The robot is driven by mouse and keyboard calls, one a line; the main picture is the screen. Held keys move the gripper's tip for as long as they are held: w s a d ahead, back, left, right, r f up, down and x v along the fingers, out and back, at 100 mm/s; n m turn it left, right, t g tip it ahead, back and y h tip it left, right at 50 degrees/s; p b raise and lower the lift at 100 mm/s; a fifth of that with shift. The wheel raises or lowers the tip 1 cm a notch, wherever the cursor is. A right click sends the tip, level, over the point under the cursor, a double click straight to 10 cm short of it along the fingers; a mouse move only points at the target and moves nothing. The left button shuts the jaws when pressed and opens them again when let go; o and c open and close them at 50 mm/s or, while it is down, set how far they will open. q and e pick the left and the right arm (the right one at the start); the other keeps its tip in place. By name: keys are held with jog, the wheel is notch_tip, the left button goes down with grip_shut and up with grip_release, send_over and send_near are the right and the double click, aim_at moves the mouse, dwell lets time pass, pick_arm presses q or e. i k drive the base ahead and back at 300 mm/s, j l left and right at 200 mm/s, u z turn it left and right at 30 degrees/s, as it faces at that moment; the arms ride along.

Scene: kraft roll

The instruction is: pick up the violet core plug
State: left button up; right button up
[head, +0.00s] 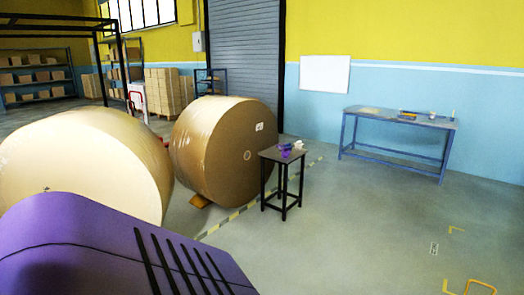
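A small violet object (285,153), likely the violet core plug, is on the small dark side table (275,156) near the middle of the view. It is too small and far for its exact shape to be clear. Other small items, one of them blue (285,146), are right beside it on the tabletop. Neither of my grippers shows in the head view.
A paler roll (90,160) stands further left. A blue workbench (400,120) is by the right wall.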

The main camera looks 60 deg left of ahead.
aim_at(285, 152)
jog(key=u, duration=1.9)
